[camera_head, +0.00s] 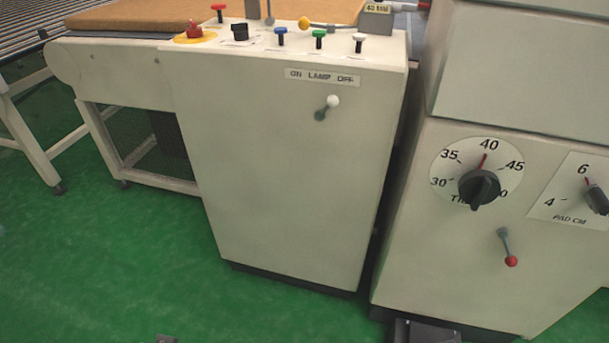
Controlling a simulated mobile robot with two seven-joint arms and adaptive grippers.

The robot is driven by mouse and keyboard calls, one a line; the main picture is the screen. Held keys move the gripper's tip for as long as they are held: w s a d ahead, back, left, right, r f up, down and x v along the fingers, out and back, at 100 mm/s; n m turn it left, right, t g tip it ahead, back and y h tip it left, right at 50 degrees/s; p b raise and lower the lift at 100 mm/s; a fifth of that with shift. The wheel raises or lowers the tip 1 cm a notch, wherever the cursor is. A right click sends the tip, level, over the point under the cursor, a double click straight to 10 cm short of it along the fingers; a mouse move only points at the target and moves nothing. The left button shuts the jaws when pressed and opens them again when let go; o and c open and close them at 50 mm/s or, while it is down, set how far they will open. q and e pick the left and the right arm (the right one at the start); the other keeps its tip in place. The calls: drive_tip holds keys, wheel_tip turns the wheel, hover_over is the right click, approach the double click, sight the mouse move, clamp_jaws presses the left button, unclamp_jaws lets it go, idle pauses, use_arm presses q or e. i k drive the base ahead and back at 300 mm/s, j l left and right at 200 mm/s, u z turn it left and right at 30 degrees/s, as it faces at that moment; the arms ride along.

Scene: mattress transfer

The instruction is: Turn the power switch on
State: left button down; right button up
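The cream control cabinet (280,170) stands in the middle of the camera_head view. On its top panel is a black knob-like switch (240,32), right of a red button (195,31) on a yellow disc; I cannot read its label. On the cabinet front, a small lever (327,108) with a white ball tip leans up and right under a label plate (322,77) reading ON LAMP OFF. I cannot tell which control is the power switch. Neither gripper can be made out. Dark parts show at the bottom edge, but I cannot tell what they are.
Red, blue, green and white push-pull knobs and a yellow-ball lever (305,24) crowd the top panel. A brown mattress (150,14) lies behind. At right, another machine (420,240) carries a dial (480,187) and a red-ball lever (510,260). Green floor (110,270) is clear at left.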

sight(193, 32)
drive_tip(key=i+j+z, duration=0.15)
drive_tip(key=j, duration=0.25)
drive_tip(key=j+z, duration=0.2)
drive_tip(key=j, duration=0.2)
drive_tip(key=i+j+z, duration=0.15)
drive_tip(key=j, duration=0.3)
